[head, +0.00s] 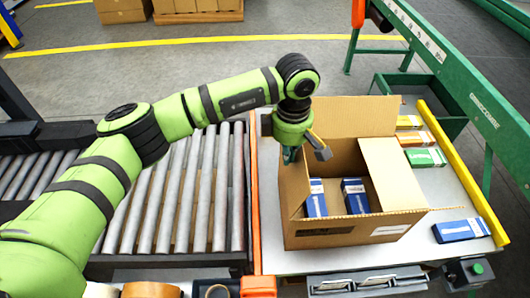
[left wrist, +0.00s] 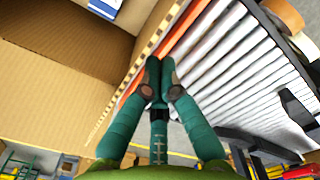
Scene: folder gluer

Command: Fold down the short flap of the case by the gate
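The open brown case (head: 333,236) stands on the white table with blue cartons (head: 317,198) inside. Its far flap (head: 355,116) stands up, and a flap on the right (head: 395,172) is raised at a slant. My left gripper (head: 290,155) is at the case's left side, fingers pointing down. In the left wrist view the fingertips (left wrist: 157,75) are together with nothing seen between them. They are beside a cardboard edge (left wrist: 135,75), on the side of the orange strip (left wrist: 187,32). Whether they touch the cardboard is unclear. My right gripper is out of view.
A roller conveyor (head: 180,195) lies left of the orange strip. Loose cartons, one green (head: 425,157) and one blue (head: 460,230), lie right of the case. A yellow rail (head: 463,170) bounds the table's right side. A green bin (head: 425,92) stands behind.

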